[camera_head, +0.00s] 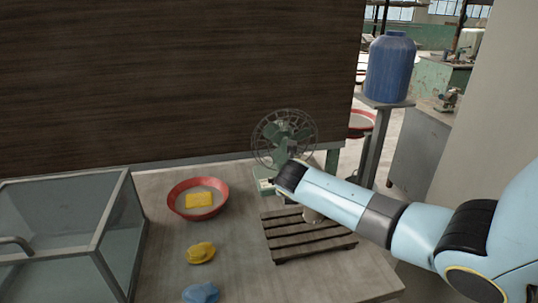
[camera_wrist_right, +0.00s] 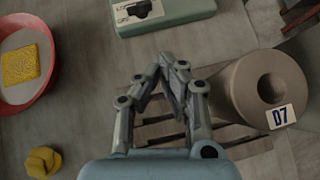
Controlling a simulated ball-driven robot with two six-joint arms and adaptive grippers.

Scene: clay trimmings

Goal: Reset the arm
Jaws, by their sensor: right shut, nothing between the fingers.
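My right arm reaches in from the right in the head view, over the table (camera_head: 165,265). My right gripper (camera_wrist_right: 163,70) shows in the wrist view with its fingers together and nothing between them. It is above the wooden slatted rack (camera_head: 290,250). My left gripper is in neither view.
A red bowl (camera_head: 174,205) holds a yellow sponge (camera_head: 199,201). A yellow lump (camera_head: 201,253) and a blue lump (camera_head: 201,293) lie in front. A glass tank (camera_head: 112,225) stands left. A green fan (camera_head: 285,135) stands behind the rack. A blue jug (camera_head: 390,68) is beyond the table.

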